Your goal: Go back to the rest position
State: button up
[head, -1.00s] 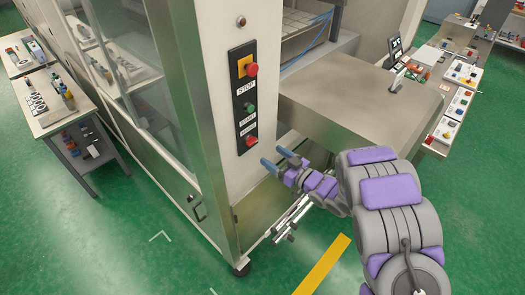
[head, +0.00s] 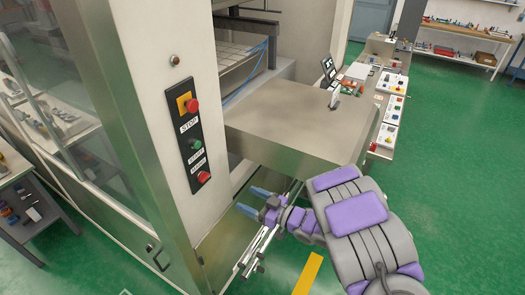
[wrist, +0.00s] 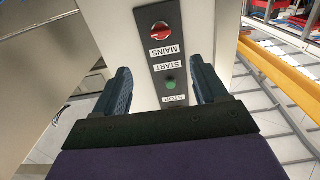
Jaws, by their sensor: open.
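My gripper (head: 247,199) is open and empty in the head view, low in front of the machine, below and to the right of its button panel. The black button panel (head: 186,150) carries a red STOP button on yellow, a green START button and a red lower button. In the wrist view my gripper (wrist: 163,92) shows two blue fingers spread apart, with the panel (wrist: 150,12) seen between and beyond them. The red mains button (wrist: 160,31) and green start button (wrist: 171,85) show there. Nothing is between the fingers.
A steel housing (head: 290,125) juts out above my arm. The machine's cabinet (head: 170,50) stands to the left. A workbench with controls (head: 393,85) is at the back right. Green floor (head: 460,190) is open on the right. A yellow floor stripe (head: 308,273) lies below my arm.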

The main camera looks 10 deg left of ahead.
jog(key=w+d+m+t+h+b, duration=0.2)
jog(key=w+d+h, duration=0.25)
jog(key=d, duration=0.25)
jog(key=w+d+m+t+h+b, duration=0.1)
jog(key=w+d+t+h+b, duration=0.2)
jog(key=d+h, duration=0.35)
jog(key=s+d+m+g+h+b, duration=0.1)
jog(key=s+d+m+h+b, duration=0.2)
jog(key=d, duration=0.5)
jog(key=s+d+m+g+h+b, duration=0.2)
jog(key=s+d+m+h, duration=0.15)
jog(key=d, duration=0.45)
jog(key=s+d+f+m+g+h+b, duration=0.1)
jog(key=s+m+g+b, duration=0.1)
jog(key=s, duration=0.7)
jog(key=s+d+m+g+h+b, duration=0.1)
jog(key=s+d+g, duration=0.15)
jog(key=s, duration=0.55)
jog(key=s+a+f+g+y+b, duration=0.1)
jog(key=s+a+g+b, duration=0.1)
jog(key=s, duration=0.9)
jog(key=s+a+f+g+y+b, duration=0.1)
jog(key=s+a+g, duration=0.3)
jog(key=s, duration=0.6)
jog(key=shift+s+a+f+m+y+b, duration=0.35)
jog(key=shift+a+m+y+b, duration=0.15)
jog(key=shift+a, duration=0.5)
